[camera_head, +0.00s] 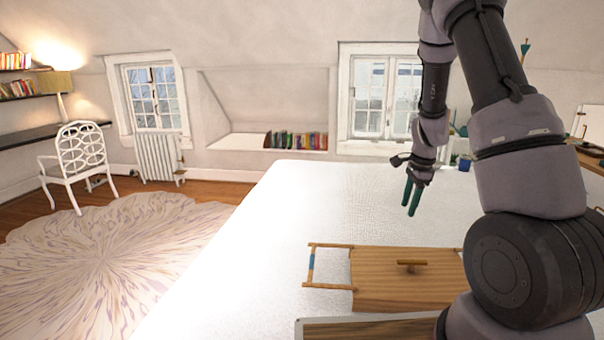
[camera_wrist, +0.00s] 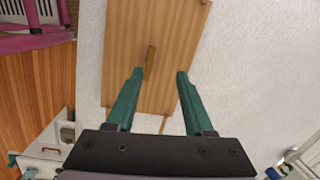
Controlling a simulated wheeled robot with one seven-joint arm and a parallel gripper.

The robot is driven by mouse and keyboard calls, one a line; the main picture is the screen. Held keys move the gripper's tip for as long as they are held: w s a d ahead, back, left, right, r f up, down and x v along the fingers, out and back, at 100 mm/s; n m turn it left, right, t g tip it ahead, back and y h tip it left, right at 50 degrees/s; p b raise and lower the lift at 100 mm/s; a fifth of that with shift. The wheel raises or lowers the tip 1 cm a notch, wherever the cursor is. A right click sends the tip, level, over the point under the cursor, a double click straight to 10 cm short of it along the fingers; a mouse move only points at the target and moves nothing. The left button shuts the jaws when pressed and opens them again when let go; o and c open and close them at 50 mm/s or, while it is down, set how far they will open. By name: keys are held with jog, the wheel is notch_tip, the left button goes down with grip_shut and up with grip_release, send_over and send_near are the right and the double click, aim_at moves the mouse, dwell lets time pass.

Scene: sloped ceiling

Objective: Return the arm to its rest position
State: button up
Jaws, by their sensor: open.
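My gripper (camera_head: 411,198) is raised above the white surface in the head view, its two green fingers pointing down and apart. In the wrist view the gripper (camera_wrist: 158,85) is open, with nothing between its fingers. The lid has a small bar handle (camera_head: 408,264). In the wrist view the wooden lid (camera_wrist: 180,45) and its handle (camera_wrist: 150,62) lie beyond the fingertips, apart from them. My arm covers the box's right end in the head view.
The white surface (camera_head: 240,262) is bare left of the box. A framed board or tray (camera_head: 345,330) lies at the near edge. Small pots (camera_head: 463,163) stand at the far right. A white chair (camera_head: 80,160) and round rug (camera_head: 110,250) are on the floor at left.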

jog(key=s+a+r+n+t+y, duration=0.1)
jog(key=s+a+r+n, duration=0.15)
jog(key=r, duration=0.55)
jog(key=s+a+r+n+t, duration=0.1)
jog(key=s+a+r+n, duration=0.2)
jog(key=r, duration=0.4)
jog(key=s+a+r+n+t+y, duration=0.15)
jog(key=s+r, duration=0.25)
jog(key=r, duration=0.4)
jog(key=s+a+r+n+t+h, duration=0.1)
jog(key=s+a+r+n, duration=0.1)
jog(key=s, duration=0.5)
jog(key=s+a+r+n+t, duration=0.1)
jog(key=s+a+r+n, duration=0.1)
jog(key=s+r+n, duration=0.2)
jog(key=s+r, duration=0.2)
jog(key=s, duration=0.1)
jog(key=shift+s+r+n+h, duration=0.2)
jog(key=shift+s+n+h, duration=0.1)
jog(key=shift+s+h, duration=0.1)
jog(key=shift+t, duration=0.25)
jog(key=shift+d, duration=0.85)
